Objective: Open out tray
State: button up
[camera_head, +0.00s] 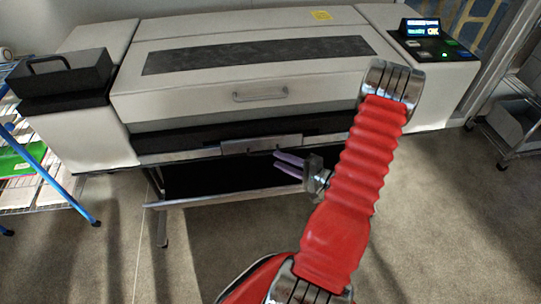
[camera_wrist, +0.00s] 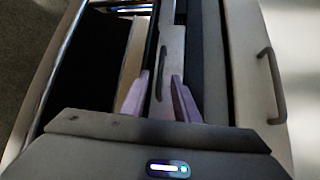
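The large printer (camera_head: 240,85) stands ahead with its lid down. A grey metal strip with a raised middle plate (camera_head: 235,146) runs along the lower front, below the dark slot; I take it for the out tray's front edge. In the wrist view this plate (camera_wrist: 173,50) has a dark slot-like grip and lies between my fingers' lines. My gripper (camera_head: 287,163) has two purple fingers spread apart, just below and in front of the plate. The fingers also show in the wrist view (camera_wrist: 158,88), with nothing clamped between them. Whether they touch the plate, I cannot tell.
The lid handle (camera_head: 260,95) sits above the plate. A dark catch basket with a metal bar (camera_head: 225,199) hangs under the printer. A blue-legged rack (camera_head: 40,170) stands at left, and a wire cart (camera_head: 508,125) at right. The floor in front is clear.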

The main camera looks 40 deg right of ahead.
jog(key=shift+x, duration=2.85)
jog(key=shift+a, duration=0.1)
grip_shut()
